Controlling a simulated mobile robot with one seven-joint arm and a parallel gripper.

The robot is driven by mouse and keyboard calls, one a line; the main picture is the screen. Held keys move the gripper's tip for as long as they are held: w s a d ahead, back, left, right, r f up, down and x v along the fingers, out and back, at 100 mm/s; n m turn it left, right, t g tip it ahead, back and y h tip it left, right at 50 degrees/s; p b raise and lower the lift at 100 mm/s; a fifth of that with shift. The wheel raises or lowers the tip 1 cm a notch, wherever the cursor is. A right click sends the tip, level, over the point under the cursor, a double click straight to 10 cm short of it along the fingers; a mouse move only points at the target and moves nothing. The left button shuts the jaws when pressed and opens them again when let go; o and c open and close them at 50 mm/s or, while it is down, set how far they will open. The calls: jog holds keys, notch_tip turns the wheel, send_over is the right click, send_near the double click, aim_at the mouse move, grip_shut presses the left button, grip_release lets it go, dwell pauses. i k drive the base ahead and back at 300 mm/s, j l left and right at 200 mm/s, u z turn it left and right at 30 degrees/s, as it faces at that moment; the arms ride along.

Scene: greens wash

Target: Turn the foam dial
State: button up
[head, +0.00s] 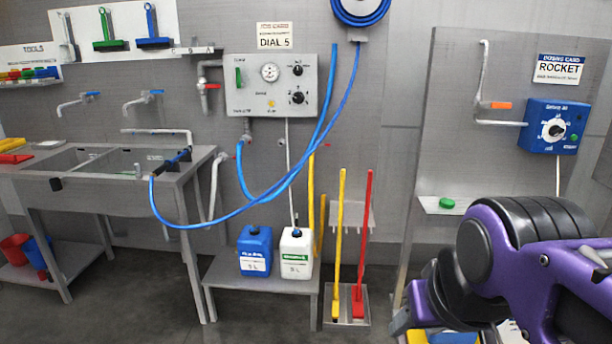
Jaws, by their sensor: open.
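A grey steel control panel (248,84) hangs on the wall left of the middle, with a tiny label at its upper left that seems to read FOAM. It carries a round white gauge (270,72), an upper black knob (298,70) and a lower black knob (298,97). The small lettering does not show clearly which knob is the foam dial, nor its setting. A card above the panel (276,37) reads DIAL 5. My purple and black arm fills the lower right, well away from the panel. My gripper's fingertips do not show.
A blue dosing box (553,127) with a white dial hangs at the right, under a ROCKET card (559,69). A blue hose (235,217) loops below the panel. Blue (255,252) and white (296,254) jugs stand on a low bench. A steel sink (100,165) stands left.

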aim_at(298, 98)
jog(key=i+u, duration=0.2)
jog(key=i, duration=0.35)
jog(key=i+l+u, duration=0.25)
jog(key=i, duration=0.25)
